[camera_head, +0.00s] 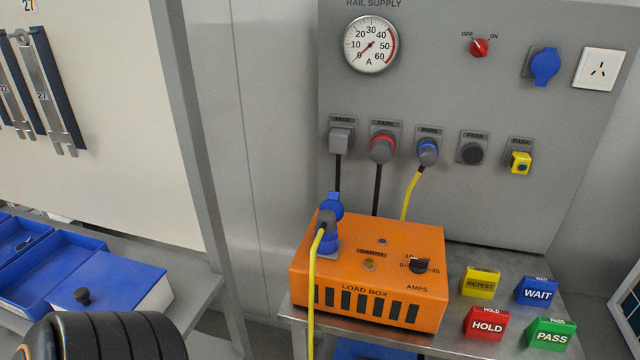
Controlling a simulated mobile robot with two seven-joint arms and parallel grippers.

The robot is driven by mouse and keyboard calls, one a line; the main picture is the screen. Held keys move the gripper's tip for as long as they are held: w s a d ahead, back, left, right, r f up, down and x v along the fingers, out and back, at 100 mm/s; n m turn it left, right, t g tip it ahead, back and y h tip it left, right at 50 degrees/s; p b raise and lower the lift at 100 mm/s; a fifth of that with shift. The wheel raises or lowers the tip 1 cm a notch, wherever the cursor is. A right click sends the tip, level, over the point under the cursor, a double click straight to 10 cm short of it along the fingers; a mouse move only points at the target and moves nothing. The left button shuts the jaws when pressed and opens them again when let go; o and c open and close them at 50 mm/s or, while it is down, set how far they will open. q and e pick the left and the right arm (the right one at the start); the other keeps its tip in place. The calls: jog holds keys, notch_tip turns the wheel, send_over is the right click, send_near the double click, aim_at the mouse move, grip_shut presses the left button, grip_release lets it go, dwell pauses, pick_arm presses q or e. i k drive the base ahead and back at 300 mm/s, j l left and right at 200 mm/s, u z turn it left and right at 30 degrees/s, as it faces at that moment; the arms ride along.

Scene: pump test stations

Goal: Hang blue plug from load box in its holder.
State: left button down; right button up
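The orange load box (375,235) stands on the metal bench. On its top left is a blue socket with its lid (332,205) raised. A plug with a grey body and blue collar (327,240) sits in that socket, and its yellow cable (312,290) hangs down over the front of the box. On the panel is a row of PARK holders. The fourth holder (473,149) shows a dark round face with no cable. The third holds a blue-ringed grey plug (427,150) with a yellow cable. Neither gripper is in view.
Other PARK holders carry a grey plug (341,138), a red-ringed plug (382,148) and a yellow item (520,162). A blue-covered socket (544,66) is upper right. Yellow, blue, red and green label blocks stand right of the box. Blue trays (60,262) are at left.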

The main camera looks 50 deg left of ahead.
aim_at(326, 219)
jog(key=u, duration=1.5)
jog(key=l+z, duration=0.2)
jog(key=i+j, duration=0.05)
jog(key=j, duration=0.05)
